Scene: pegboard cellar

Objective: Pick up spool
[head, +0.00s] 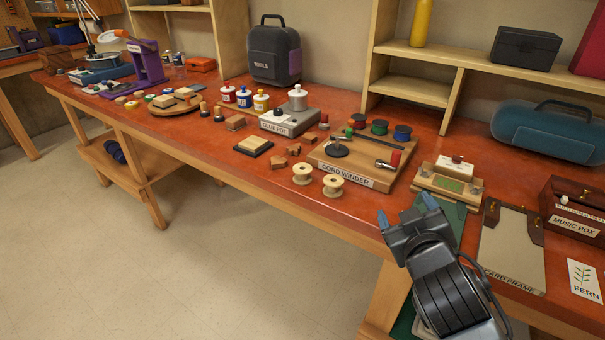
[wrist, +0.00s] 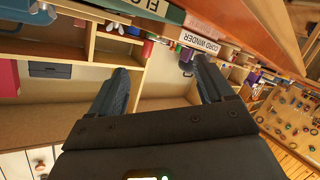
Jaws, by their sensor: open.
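Two pale wooden spools stand upright at the front edge of the red bench in the head view, a left one (head: 302,174) and a right one (head: 333,186). They are in front of the cord winder (head: 345,175), which carries several coloured spools, such as a green one (head: 380,127) and a blue one (head: 402,132). My gripper (head: 406,209) is open and empty, to the right of the pale spools and apart from them. In the wrist view its two fingers (wrist: 160,65) are spread with nothing between them. I cannot make out the pale spools there.
The glue pot (head: 290,120) and small wooden blocks (head: 294,150) are behind the pale spools. A card frame (head: 512,250) and music box (head: 575,208) lie at the right. A small stand (head: 450,182) is just behind my gripper. The floor (head: 200,265) before the bench is clear.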

